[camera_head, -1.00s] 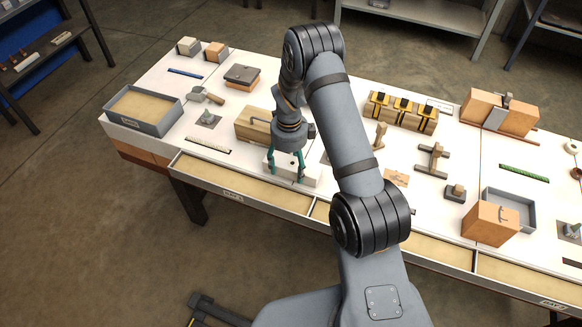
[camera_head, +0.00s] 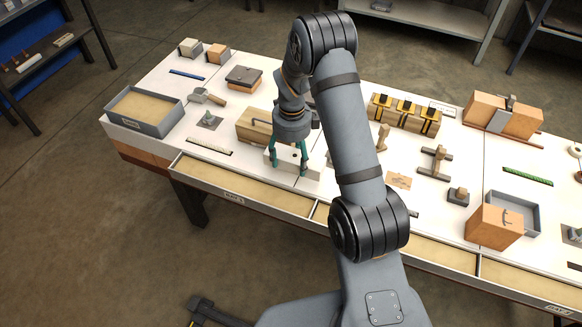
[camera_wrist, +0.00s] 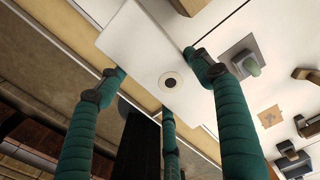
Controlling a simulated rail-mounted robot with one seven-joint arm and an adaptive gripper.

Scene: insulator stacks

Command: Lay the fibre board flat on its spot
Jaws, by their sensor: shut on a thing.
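A pale white board (camera_head: 312,172) with a dark round mark is at my gripper (camera_head: 288,168), near the front edge of the table. The wrist view shows the board (camera_wrist: 145,52) tilted in the picture, with the round mark near its lower edge. The green fingers of my gripper (camera_wrist: 160,72) are shut on the board, with tips at its left and right edges and one finger below the mark. The board overlaps the table's front edge and the drawer in the wrist view. I cannot tell its exact height above the table.
A wooden box with a handle (camera_head: 252,125) stands just behind and left of my gripper. An open drawer (camera_head: 262,198) runs along the front. A tan square with dark marks (camera_head: 398,180) lies right of my arm. An orange box (camera_head: 493,228) and grey bin (camera_head: 528,207) stand farther right.

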